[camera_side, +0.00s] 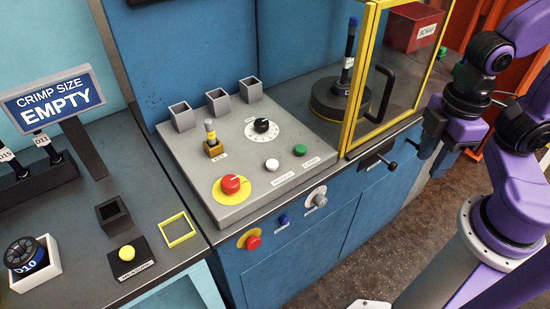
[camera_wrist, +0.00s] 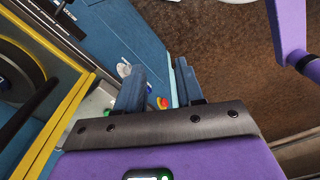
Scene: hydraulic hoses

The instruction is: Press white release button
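The white button (camera_side: 271,164) is a small round cap on the sloped grey control panel (camera_side: 250,186), left of a green button (camera_side: 300,150) and below a black dial (camera_side: 262,126). My gripper (camera_side: 431,152) is at the right in the side view, in front of the cabinet and well to the right of the panel, apart from the button. In the wrist view my gripper (camera_wrist: 158,72) shows two blue-grey fingers spread apart with nothing held between them. I cannot make out the white button in the wrist view; the gripper likely covers that part of the panel.
A yellow-framed clear guard (camera_side: 348,82) with a black handle stands between panel and arm. A grey knob (camera_side: 320,200) and a red button (camera_side: 253,242) are on the cabinet front.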

